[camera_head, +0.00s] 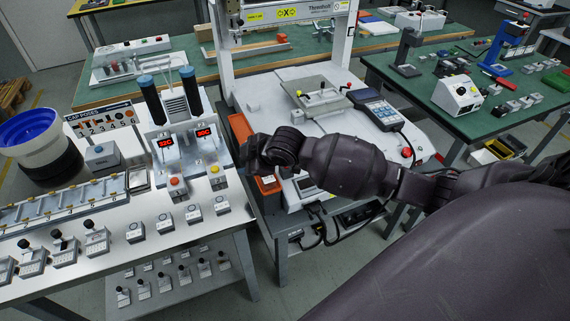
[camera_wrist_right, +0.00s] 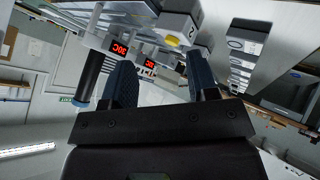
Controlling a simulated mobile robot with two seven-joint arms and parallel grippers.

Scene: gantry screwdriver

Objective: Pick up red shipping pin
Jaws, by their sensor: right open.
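I cannot clearly make out a red shipping pin in either view. A small red spot (camera_head: 348,86) shows beside the plate on the white gantry machine (camera_head: 280,86), too small to identify. My right gripper (camera_head: 250,155) is at the end of the dark arm, in front of the gantry machine and right of the two red displays, partly hidden by its own wrist. In the right wrist view my right gripper (camera_wrist_right: 160,72) is open, its two dark fingers apart with nothing held between them. My left gripper is in neither view.
A station with red displays (camera_head: 166,143) and dark cylinders stands left of my right gripper. Orange bins (camera_head: 268,186) lie close beside it. A grey pendant (camera_head: 380,110) and a red button (camera_head: 406,152) are on the machine's right side. Green tables (camera_head: 420,85) stand behind.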

